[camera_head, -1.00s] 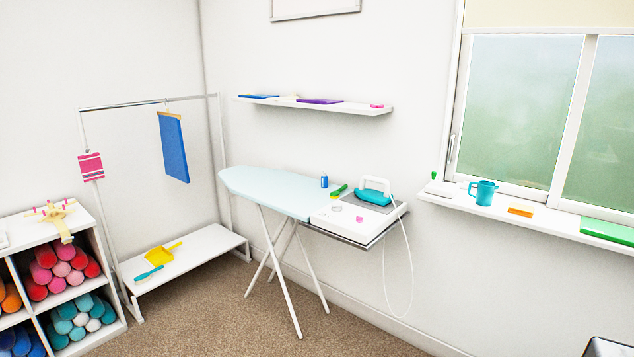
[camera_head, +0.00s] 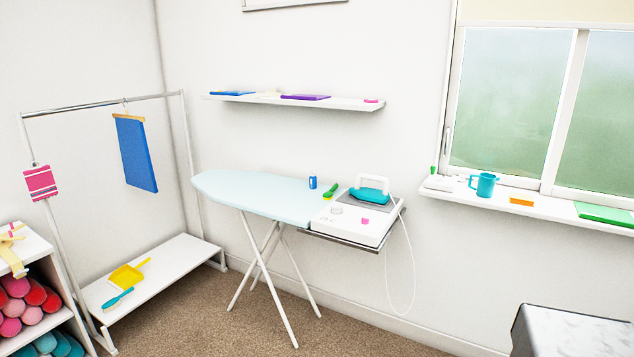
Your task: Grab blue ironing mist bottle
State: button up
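A small blue bottle (camera_head: 312,182) stands upright on the ironing board (camera_head: 255,196), near the board's back edge and to the left of the iron. It is small in the picture, so its nozzle detail cannot be made out. A green-handled brush (camera_head: 331,190) lies just to its right. The teal and white iron (camera_head: 371,191) rests on the white station at the board's right end. My gripper is not in view.
A white wall shelf (camera_head: 360,104) hangs above the board. A clothes rack (camera_head: 100,105) stands left. The windowsill (camera_head: 455,197) holds a teal mug (camera_head: 484,185). A grey-topped surface (camera_head: 575,332) is at the lower right. Carpet (camera_head: 195,318) in front of the board is clear.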

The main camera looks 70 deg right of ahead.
aim_at(312, 177)
jog(key=z, duration=0.4)
jog(key=i, duration=0.65)
jog(key=z, duration=0.7)
jog(key=i, duration=0.55)
jog(key=z, duration=0.35)
